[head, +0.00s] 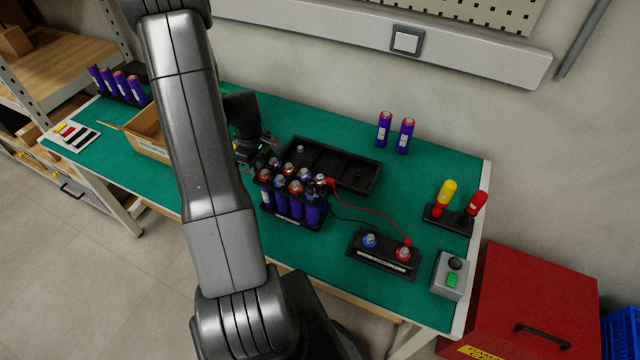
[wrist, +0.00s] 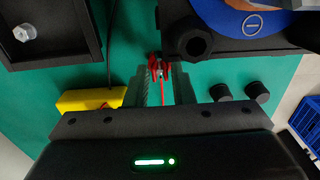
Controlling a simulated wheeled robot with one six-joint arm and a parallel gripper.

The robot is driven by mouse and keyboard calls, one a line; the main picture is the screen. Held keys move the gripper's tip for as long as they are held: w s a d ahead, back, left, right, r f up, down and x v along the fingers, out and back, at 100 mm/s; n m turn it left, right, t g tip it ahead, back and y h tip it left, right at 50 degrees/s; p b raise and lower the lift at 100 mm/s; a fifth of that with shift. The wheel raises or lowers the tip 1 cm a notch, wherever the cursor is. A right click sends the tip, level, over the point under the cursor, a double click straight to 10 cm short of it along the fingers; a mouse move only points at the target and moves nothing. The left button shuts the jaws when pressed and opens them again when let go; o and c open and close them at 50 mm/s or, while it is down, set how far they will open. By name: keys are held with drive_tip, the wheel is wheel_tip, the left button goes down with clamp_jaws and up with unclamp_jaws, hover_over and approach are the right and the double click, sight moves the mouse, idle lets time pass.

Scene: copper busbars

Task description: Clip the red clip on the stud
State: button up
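The small red clip (wrist: 153,74) sits between the tips of my gripper (wrist: 162,80) in the wrist view. The fingers are close on its two sides, and a red lead runs back between them. In the head view my gripper (head: 262,155) is by the far left end of the battery pack, partly hidden by my arm and the pack; the clip cannot be made out there. A silver stud (head: 299,149) stands in the black tray. It also shows at the upper left of the wrist view (wrist: 25,33), apart from the clip.
The battery pack (head: 293,207) of purple cells stands beside the gripper, in front of the black tray (head: 365,186).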

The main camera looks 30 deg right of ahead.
drive_tip(key=c, duration=0.5)
drive_tip(key=shift+o, duration=0.2)
drive_tip(key=shift+r, duration=0.1)
drive_tip(key=shift+r+p, duration=1.1)
drive_tip(key=shift+r, duration=0.8)
